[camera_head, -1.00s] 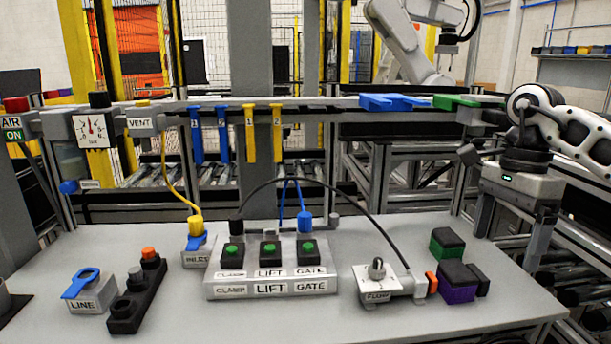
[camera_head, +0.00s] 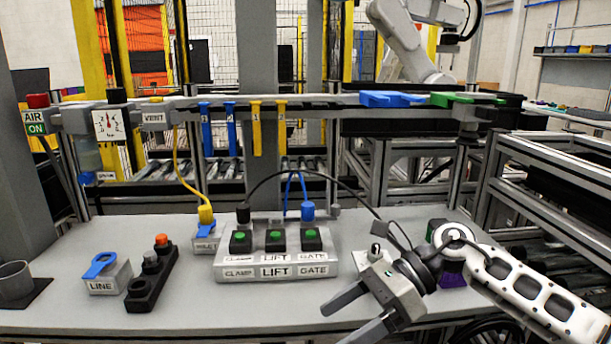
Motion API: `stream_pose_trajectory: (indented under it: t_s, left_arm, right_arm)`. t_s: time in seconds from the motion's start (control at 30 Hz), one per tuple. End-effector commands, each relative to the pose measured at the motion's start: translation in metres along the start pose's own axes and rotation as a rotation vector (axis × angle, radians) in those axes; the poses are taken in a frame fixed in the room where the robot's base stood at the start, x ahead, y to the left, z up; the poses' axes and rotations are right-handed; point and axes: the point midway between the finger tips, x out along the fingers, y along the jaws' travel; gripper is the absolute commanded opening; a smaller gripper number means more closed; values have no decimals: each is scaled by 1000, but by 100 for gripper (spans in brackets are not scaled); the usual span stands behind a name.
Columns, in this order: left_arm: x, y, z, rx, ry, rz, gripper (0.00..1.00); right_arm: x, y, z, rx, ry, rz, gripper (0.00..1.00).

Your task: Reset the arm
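My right arm comes in from the right. Its gripper (camera_head: 362,322) is low over the front right of the grey table, with its two dark fingers spread apart and nothing between them. It hides most of the small box with the knob (camera_head: 376,254) and covers part of the purple and black block (camera_head: 452,270). My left gripper is not in view.
The CLAMP, LIFT, GATE button panel (camera_head: 276,262) stands mid-table. The LINE box (camera_head: 108,275), a black button strip (camera_head: 152,274) and a grey cup (camera_head: 14,280) stand left. A rail with blue (camera_head: 388,99) and green (camera_head: 468,99) fixtures runs behind.

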Motion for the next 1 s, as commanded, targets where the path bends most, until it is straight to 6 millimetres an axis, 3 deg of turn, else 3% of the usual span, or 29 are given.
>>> stream_pose_trajectory:
  t_s: [0.03,0.13,0.27,0.37,0.47,0.57,0.7,0.73,0.8,0.9,1.0]
  left_arm:
    - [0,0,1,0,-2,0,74]
    - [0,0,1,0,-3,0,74]
    - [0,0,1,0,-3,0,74]
    - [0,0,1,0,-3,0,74]
    - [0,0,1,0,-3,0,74]
    - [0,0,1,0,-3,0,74]
    - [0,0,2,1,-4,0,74]
    - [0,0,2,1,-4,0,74]
    - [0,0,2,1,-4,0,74]
    - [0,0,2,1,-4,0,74]
    - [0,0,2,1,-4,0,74]
  right_arm:
    - [28,11,9,102,-167,46,89]
    - [54,23,32,344,-486,109,89]
    - [56,23,43,737,-880,190,89]
    - [46,11,27,1085,-1165,246,89]
    - [37,-1,-15,1460,-1430,297,89]
    - [35,-4,-78,1854,-1679,337,89]
    - [46,18,-174,2360,-1971,362,89]
    - [50,25,-190,-2368,1954,-351,89]
    - [58,42,-223,-2246,1811,-308,89]
    - [68,64,-253,-2122,1673,-268,89]
    - [73,76,-267,-2056,1606,-248,89]
